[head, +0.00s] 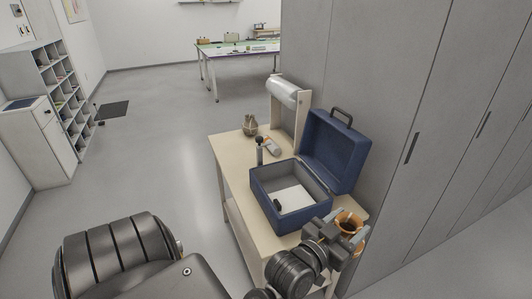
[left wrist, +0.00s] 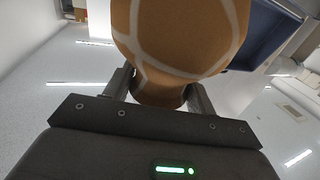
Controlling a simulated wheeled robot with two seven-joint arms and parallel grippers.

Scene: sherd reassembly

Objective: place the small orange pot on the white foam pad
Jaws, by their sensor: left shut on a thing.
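The small orange pot (head: 349,218) is held by my left gripper (head: 342,233) at the front right corner of the table, to the right of the open blue case. In the left wrist view the pot (left wrist: 182,35) is orange-brown with pale lines, and its narrow end sits between the two fingers of the left gripper (left wrist: 160,98). The white foam pad (head: 293,199) lies flat inside the blue case (head: 262,195). The gripper and pot are apart from the pad, outside the case. My right gripper is not in view.
The case's raised lid (head: 335,150) stands at its back right. A small dark object (head: 277,203) lies by the pad. A brownish vessel (head: 250,126), a bottle-like item (head: 272,147) and a roll on a stand (head: 285,92) stand farther back on the table (head: 228,150). Grey cabinets (head: 430,130) are close on the right.

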